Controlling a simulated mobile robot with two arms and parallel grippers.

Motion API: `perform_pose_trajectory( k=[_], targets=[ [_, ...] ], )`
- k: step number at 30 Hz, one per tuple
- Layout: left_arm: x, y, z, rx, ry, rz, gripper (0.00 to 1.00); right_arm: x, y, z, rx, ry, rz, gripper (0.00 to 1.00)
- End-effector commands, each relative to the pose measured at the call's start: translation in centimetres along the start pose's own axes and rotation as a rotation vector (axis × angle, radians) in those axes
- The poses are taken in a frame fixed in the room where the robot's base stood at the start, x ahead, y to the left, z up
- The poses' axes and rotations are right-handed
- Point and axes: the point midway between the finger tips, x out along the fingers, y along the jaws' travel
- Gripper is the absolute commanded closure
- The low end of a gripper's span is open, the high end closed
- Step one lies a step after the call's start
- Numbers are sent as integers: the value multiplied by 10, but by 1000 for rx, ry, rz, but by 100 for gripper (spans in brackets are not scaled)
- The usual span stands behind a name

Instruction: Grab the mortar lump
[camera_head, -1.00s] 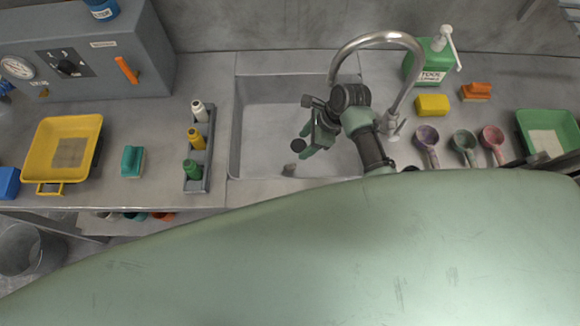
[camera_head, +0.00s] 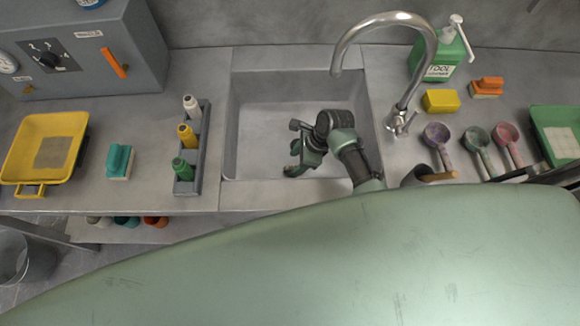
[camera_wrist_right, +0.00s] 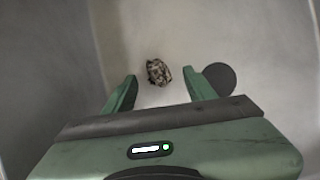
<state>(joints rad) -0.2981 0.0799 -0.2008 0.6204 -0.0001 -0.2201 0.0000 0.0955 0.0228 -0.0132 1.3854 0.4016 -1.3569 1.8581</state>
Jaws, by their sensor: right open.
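The mortar lump (camera_wrist_right: 158,72) is a small, rough, mottled brown and grey piece on the pale sink floor in the right wrist view. My right gripper (camera_wrist_right: 160,84) is open, with one green finger on each side of the lump's near side. The lump sits just beyond the fingertips, roughly centred, and I see no contact. In the head view my right gripper (camera_head: 291,172) reaches down into the sink (camera_head: 262,120). The lump is hidden there behind the gripper. My left gripper is not in view.
A dark round drain (camera_wrist_right: 220,78) lies right of the lump. The curved faucet (camera_head: 432,60) stands right of my arm. Scoops (camera_head: 437,133) lie at right.

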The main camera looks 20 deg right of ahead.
Motion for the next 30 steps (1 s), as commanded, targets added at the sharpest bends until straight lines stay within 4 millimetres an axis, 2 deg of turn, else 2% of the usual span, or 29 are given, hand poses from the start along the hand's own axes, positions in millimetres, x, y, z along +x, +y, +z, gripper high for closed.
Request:
perform_pose_trajectory(
  k=[3, 6, 13, 14, 18, 20, 30],
  targets=[
    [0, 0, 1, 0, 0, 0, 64, 18, 2, 2, 1, 0, 2, 45],
    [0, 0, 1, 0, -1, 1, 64, 26, 2, 1, 1, 1, 1, 45],
    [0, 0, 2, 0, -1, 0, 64, 28, 2, 1, 0, 0, 0, 45],
    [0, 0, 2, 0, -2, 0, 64, 28, 2, 1, 0, 0, 0, 47],
    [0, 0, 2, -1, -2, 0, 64, 28, 2, 1, 0, 1, 0, 86],
    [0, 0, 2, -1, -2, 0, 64, 28, 2, 1, 0, 1, 0, 100],
    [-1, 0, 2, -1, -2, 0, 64, 25, 1, 2, 0, 0, -1, 100]
  ],
)
